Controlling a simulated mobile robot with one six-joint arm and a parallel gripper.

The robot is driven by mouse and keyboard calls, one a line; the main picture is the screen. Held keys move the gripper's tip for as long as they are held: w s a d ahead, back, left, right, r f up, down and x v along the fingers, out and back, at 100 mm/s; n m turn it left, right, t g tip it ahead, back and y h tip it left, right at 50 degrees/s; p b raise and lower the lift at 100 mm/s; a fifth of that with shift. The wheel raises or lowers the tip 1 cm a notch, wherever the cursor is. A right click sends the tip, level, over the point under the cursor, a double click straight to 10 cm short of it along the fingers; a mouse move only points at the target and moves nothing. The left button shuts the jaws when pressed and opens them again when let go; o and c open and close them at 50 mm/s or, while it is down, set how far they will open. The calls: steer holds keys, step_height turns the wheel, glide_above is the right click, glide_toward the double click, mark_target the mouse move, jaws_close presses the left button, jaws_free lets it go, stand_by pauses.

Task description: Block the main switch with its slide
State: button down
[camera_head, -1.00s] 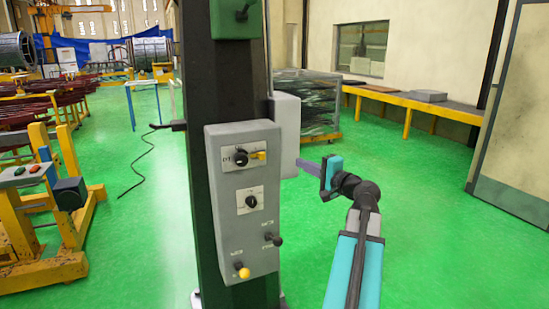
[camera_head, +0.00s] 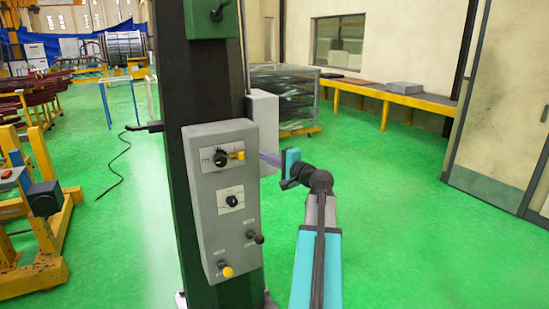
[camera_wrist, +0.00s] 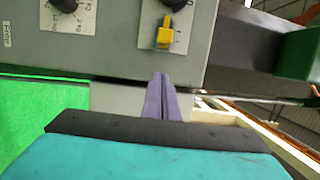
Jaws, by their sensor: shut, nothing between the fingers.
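The main switch (camera_head: 220,158) is a black rotary knob on a white plate at the top of the grey control box. Its yellow slide (camera_head: 237,155) sits just right of the knob. In the wrist view the slide (camera_wrist: 164,35) lies next to the partly cropped black knob (camera_wrist: 173,4). My gripper (camera_head: 262,156) is right of the box, its purple fingers pointing at the slide. In the wrist view the fingers (camera_wrist: 160,78) are together and empty, in line with the slide, with a gap between them.
The control box (camera_head: 207,205) also carries a second rotary switch (camera_head: 232,201), a black lever (camera_head: 257,238) and a yellow-knobbed lever (camera_head: 226,271). It is fixed to a dark column (camera_head: 176,190). A smaller grey box (camera_head: 263,120) stands behind its right edge. Green floor is free to the right.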

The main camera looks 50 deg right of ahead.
mark_target(243, 156)
steer(key=shift+w+d+r+p, duration=0.15)
steer(key=shift+w+p, duration=0.2)
steer(key=shift+w, duration=0.85)
steer(key=shift+a, duration=0.4)
steer(key=shift+w+a+p, duration=0.3)
steer(key=shift+a+p, duration=0.15)
steer(key=shift+a, duration=0.3)
steer(key=shift+w+a+p, duration=0.3)
steer(key=shift+a+p, duration=0.15)
steer(key=shift+a, duration=0.3)
steer(key=shift+f, duration=0.2)
steer(key=shift+w+a+b, duration=0.25)
steer(key=shift+a+b, duration=0.15)
steer(key=shift+a, duration=0.1)
steer(key=shift+w+a+b, duration=0.2)
steer(key=shift+a+b, duration=0.2)
steer(key=shift+a, duration=0.1)
steer(key=shift+d, duration=0.15)
